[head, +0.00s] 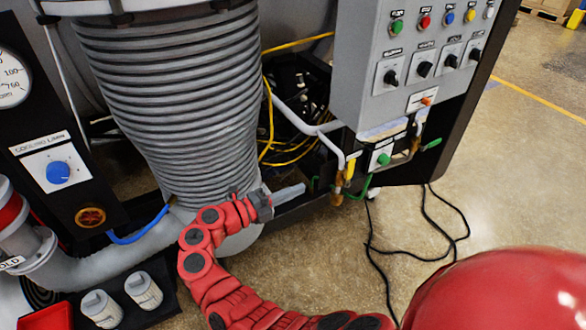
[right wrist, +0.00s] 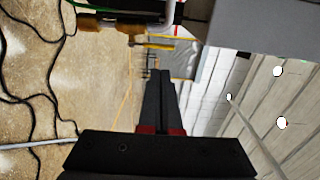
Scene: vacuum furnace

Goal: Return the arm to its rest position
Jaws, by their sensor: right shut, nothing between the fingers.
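My right arm is red and comes in from the bottom of the head view, curving up to the right gripper (head: 290,191). The gripper is in front of the lower part of the furnace, just right of the foot of the grey ribbed bellows (head: 175,95). In the right wrist view the gripper (right wrist: 160,76) shows its two dark fingers closed together, with nothing between them. I cannot tell from the head view whether the fingertips touch the furnace frame. My left gripper is not in view.
A grey control panel (head: 415,60) with buttons and knobs is at the upper right. Pipes with a yellow handle (head: 350,170) and green handles (head: 432,143) stick out right of the gripper. Black cables (head: 385,251) lie on the floor. A red tray (head: 47,317) and white cylinders (head: 143,290) are at the lower left.

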